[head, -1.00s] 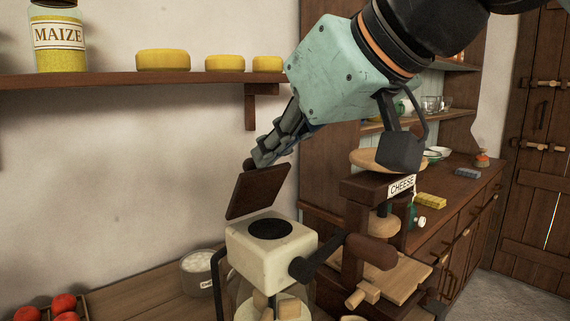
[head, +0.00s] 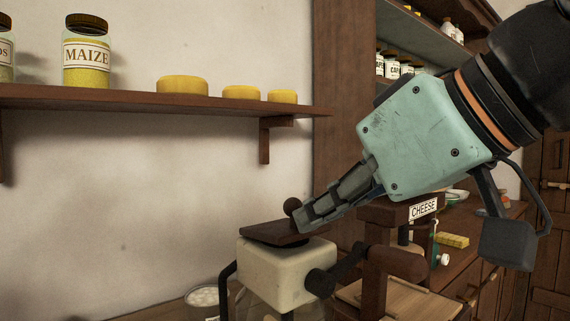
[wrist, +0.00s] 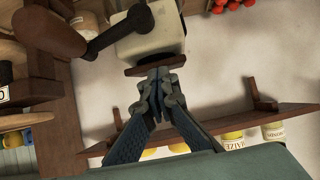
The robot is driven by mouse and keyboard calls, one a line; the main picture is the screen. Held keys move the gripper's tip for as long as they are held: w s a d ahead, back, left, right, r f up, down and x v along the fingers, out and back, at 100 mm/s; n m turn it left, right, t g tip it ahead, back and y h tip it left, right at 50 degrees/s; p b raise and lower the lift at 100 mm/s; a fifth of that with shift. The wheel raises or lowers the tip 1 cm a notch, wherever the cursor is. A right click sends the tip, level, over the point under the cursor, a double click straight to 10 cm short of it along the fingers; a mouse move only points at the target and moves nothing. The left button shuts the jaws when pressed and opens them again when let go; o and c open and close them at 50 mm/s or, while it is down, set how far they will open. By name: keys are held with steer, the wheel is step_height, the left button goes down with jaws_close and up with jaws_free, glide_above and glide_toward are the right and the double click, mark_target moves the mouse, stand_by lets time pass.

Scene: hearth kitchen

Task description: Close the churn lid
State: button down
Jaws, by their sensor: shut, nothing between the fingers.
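The churn has a cream head (head: 285,265), with a glass body partly cut off below; the head also shows in the wrist view (wrist: 150,42). Its dark brown lid (head: 268,236) with a round knob (head: 292,205) lies almost level over the top and covers the hole. A slight tilt shows, and I cannot tell whether the lid is fully seated. My gripper (head: 302,222) is shut and empty, with its tips at the lid's right side by the knob. In the wrist view my gripper (wrist: 158,78) is right at the edge of the lid (wrist: 152,68).
The churn's dark crank handle (head: 345,268) reaches right toward a wooden press with a CHEESE sign (head: 423,209). A wall shelf (head: 130,98) holds a maize jar (head: 87,55) and yellow cheeses (head: 183,85). A pale tub (head: 203,300) stands left of the churn.

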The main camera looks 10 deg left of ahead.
steer(key=shift+s+d+f+b, duration=0.1)
steer(key=shift+f+b, duration=0.45)
steer(key=shift+f, duration=0.35)
